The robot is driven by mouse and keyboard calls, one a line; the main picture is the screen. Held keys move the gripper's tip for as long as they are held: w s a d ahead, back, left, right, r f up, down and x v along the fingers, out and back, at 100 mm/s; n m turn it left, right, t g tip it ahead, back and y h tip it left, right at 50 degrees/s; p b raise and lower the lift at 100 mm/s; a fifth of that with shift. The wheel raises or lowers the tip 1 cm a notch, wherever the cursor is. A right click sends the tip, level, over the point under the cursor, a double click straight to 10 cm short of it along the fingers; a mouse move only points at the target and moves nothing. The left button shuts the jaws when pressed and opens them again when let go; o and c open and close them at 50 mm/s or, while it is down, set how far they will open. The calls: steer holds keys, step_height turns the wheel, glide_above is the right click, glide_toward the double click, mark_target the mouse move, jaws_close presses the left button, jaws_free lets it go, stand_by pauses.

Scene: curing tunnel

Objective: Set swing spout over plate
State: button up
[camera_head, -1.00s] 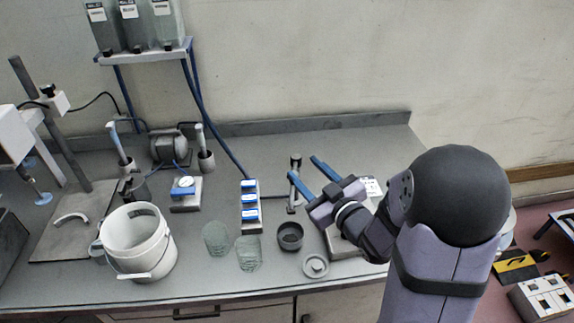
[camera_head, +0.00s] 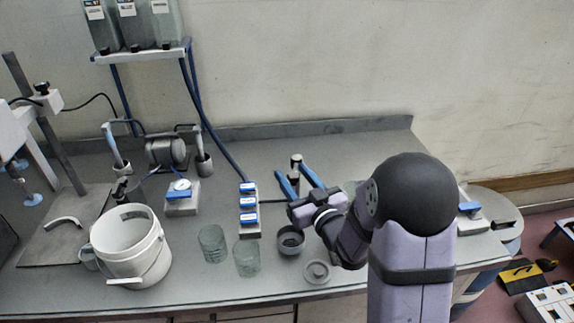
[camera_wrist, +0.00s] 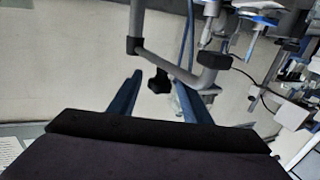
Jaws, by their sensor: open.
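A short upright post with a pale cap (camera_head: 296,161) stands near the middle of the bench; it appears to be the spout's stand. In the wrist view a grey bent tube (camera_wrist: 175,67) with a black end piece (camera_wrist: 158,81) shows ahead of my fingers; it looks like the swing spout. My gripper (camera_head: 291,167) is open, its two blue fingers reaching to either side of the post. In the wrist view the black end piece appears between the fingers (camera_wrist: 160,85); contact cannot be told. I cannot tell which thing is the plate; a flat grey slab (camera_head: 55,248) lies at the left.
A dark cup (camera_head: 290,243) sits just below my gripper, with a round dish (camera_head: 317,272) in front. Two clear glasses (camera_head: 212,243) and a white bucket (camera_head: 130,247) stand to the left. A blue-and-white switch block (camera_head: 249,212) is left of the fingers.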

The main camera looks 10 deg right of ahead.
steer(key=shift+p+x, duration=0.55)
steer(key=shift+x, duration=1.45)
jaws_close()
